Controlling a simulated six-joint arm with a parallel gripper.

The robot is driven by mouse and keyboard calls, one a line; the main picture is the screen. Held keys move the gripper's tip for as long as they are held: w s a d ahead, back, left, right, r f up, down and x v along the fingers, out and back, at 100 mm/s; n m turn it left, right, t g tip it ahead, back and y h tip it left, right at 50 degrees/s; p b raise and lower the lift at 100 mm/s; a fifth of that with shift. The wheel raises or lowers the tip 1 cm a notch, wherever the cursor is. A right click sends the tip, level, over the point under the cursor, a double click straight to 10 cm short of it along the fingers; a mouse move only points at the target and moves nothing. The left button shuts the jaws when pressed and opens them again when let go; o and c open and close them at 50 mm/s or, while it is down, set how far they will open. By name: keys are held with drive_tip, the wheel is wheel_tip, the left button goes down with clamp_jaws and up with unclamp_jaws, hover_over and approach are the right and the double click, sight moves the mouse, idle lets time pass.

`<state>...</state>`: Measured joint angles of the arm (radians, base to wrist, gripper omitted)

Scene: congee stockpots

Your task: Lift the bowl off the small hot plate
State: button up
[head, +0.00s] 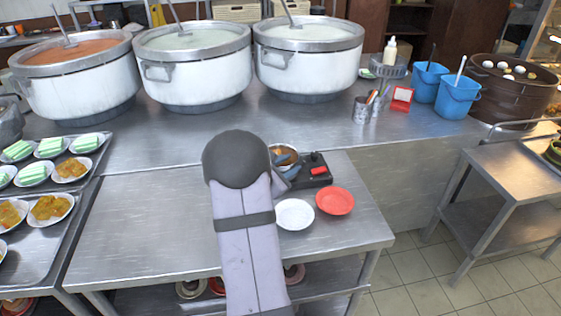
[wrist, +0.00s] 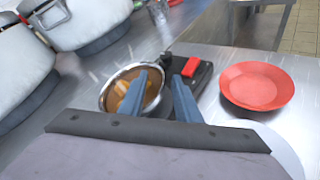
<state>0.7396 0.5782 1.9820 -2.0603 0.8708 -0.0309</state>
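A small metal bowl (head: 283,149) with brown contents sits at the black hot plate (head: 318,179), which has a red switch. In the wrist view, the bowl (wrist: 118,90) is left of the hot plate's red switch (wrist: 190,67). My gripper (head: 286,159) is at the bowl. In the wrist view, its two blue fingers (wrist: 159,78) stand apart with a gap between them. The left finger overlaps the bowl's inside, and the right finger is by its right side, over the hot plate. The bowl's underside is hidden, and contact with the fingers is unclear.
A red plate (head: 334,201) and a white plate (head: 295,214) lie just in front of the hot plate. Large stockpots (head: 308,50) stand behind. Trays of food (head: 35,222) are at the left. The steel table (head: 140,225) is clear left of my arm.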

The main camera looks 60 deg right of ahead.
drive_tip(key=shift+x, duration=0.95)
clamp_jaws()
